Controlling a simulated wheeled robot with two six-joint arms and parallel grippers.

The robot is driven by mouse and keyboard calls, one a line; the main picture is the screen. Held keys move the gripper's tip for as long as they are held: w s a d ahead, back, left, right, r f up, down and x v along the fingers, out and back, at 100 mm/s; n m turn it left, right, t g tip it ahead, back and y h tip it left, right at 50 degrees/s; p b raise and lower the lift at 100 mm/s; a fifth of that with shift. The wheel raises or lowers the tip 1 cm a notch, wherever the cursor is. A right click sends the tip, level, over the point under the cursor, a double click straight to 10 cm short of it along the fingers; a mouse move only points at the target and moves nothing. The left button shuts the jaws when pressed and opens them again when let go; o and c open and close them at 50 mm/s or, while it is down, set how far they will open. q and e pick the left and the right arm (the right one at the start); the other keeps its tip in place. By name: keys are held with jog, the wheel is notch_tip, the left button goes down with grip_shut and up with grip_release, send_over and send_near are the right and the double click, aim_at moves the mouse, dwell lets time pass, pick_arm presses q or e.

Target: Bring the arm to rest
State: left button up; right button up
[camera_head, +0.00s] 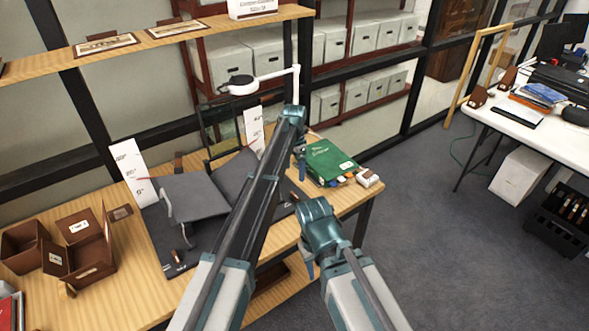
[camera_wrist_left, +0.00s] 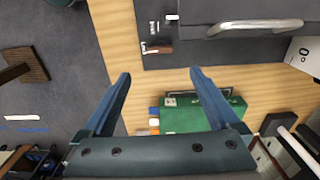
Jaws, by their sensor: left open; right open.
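My left arm reaches up the middle of the head view. Its gripper (camera_head: 300,165) hangs over the wooden table (camera_head: 135,258), near the left side of a green book (camera_head: 328,158). In the left wrist view the left gripper (camera_wrist_left: 160,76) has its two blue fingers wide apart with nothing between them. The green book (camera_wrist_left: 192,116) lies beyond and below the fingers there. My right gripper (camera_head: 309,262) is lower, by the table's front edge. It is open, and its fingertips are mostly hidden by its own wrist.
A dark grey padded book rest (camera_head: 190,197) stands on a mat, beside white measuring cards (camera_head: 133,172). Brown boxes (camera_head: 88,250) sit at the left. A white lamp (camera_head: 243,84) leans over the back.

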pick_arm(q)
jog(key=shift+r+p, duration=0.45)
jog(key=shift+r, duration=0.4)
jog(key=s+a+n, duration=0.4)
jog(key=s+a, duration=0.1)
jog(key=s, duration=0.7)
jog(key=s+a+n, duration=0.3)
jog(key=s+a, duration=0.3)
jog(key=s, duration=0.5)
jog(key=s+a+n, duration=0.4)
jog(key=s+a, duration=0.1)
jog(key=s, duration=0.7)
jog(key=s+d+m+y, duration=0.1)
jog(key=s+d+m, duration=0.3)
jog(key=d, duration=0.6)
jog(key=shift+s+d, duration=0.35)
jog(key=shift+s, duration=0.1)
